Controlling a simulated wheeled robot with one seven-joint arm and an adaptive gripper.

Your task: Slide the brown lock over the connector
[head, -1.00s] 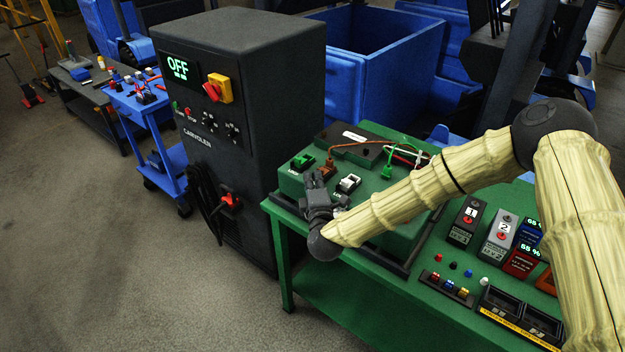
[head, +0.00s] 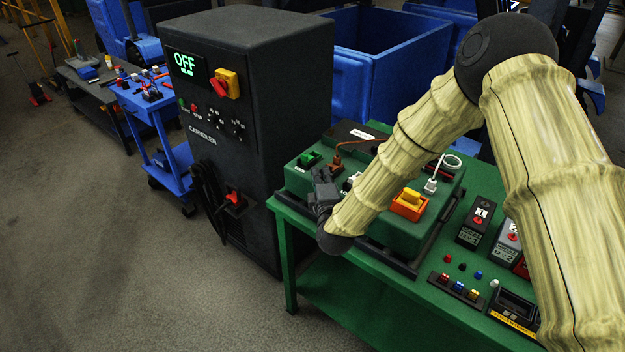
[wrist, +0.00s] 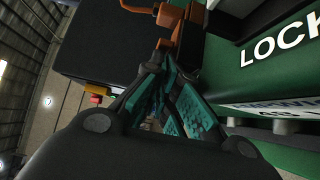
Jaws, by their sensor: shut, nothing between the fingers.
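The brown lock and connector (head: 334,169) sit on the green box, with a brown cable running from them. In the wrist view the orange-brown part (wrist: 168,17) is at the top, just beyond my fingertips. I cannot tell the lock from the connector body there. My gripper (head: 322,176) is at the front-left of the box, close to the brown part. In the wrist view my gripper (wrist: 163,46) has its teal-padded fingers together at the tips, with nothing held. Whether the tips touch the brown part is unclear.
A green connector (head: 309,158) stands left of the brown one. A white switch (head: 351,181) is close on the right, partly hidden by my arm. A dark cabinet (head: 215,140) reading OFF stands left. An orange-yellow switch (head: 409,204) and a white plug (head: 430,186) are farther right.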

